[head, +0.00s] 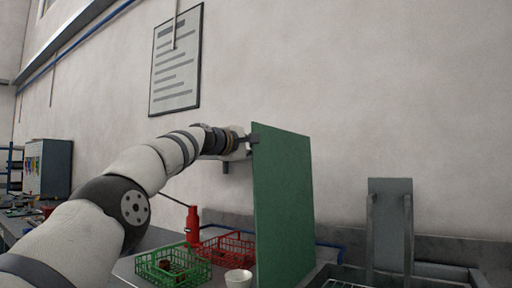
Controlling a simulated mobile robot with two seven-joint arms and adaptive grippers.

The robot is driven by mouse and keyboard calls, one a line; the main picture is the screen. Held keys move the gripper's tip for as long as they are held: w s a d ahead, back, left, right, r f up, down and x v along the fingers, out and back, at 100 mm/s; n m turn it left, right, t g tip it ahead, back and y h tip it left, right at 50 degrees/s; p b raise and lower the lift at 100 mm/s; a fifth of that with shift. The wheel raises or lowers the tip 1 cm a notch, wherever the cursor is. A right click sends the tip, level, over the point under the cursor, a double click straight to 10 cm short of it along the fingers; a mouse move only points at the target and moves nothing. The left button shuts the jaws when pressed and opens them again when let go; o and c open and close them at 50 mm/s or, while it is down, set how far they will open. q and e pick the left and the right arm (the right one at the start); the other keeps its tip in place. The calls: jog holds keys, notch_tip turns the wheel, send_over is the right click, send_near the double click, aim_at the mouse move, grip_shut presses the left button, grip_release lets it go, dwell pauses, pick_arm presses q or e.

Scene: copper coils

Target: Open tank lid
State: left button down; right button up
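A large green panel (283,210), which looks like a tank lid, stands upright at the middle of the head view. My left arm reaches in from the left, and my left gripper (247,143) is at the upper left edge of this panel. A fingertip seems to touch or overlap the edge; I cannot tell whether it grips it. To the right, a grey upright plate (390,226) stands behind a metal tank (455,273) with a wire rack. The tank under the green panel is mostly out of frame. My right gripper is not in view.
A green wire basket (172,268), a red wire basket (228,248), a red bottle (192,224) and a white cup (238,278) stand left of the panel. A framed notice (176,62) hangs on the wall. A grey cabinet (48,167) stands far left.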

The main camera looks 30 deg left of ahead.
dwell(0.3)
pick_arm(q)
jog(key=c, duration=1.6)
grip_release()
jog(key=shift+f, duration=0.1)
